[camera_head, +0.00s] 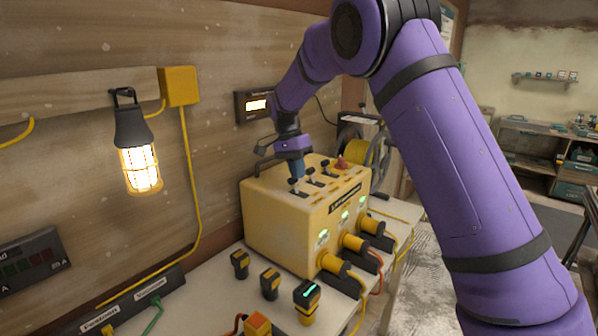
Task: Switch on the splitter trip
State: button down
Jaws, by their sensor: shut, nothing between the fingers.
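The yellow splitter box (275,225) stands on the bench against the wooden wall. On its top are small black toggle levers, one at the left (293,186), one in the middle (312,173) and one further right (326,165). A red knob (341,163) sits at the back right of the top. Their labels are too small to read, so I cannot tell which one is the trip. My gripper (297,173) is shut and empty, pointing down at the top by the left lever. I cannot tell whether it touches the lever.
Yellow plugs (333,264) with cables stick out of the box's front, below lit green indicators (323,236). A lit caged lamp (138,160) hangs at the left. A cable reel (357,150) is behind the box.

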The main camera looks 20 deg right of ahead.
jog(key=shift+r, duration=0.15)
jog(key=shift+r, duration=0.65)
jog(key=s+v, duration=0.1)
jog(key=v, duration=1.1)
jog(key=shift+d+r, duration=0.2)
jog(key=shift+d, duration=0.1)
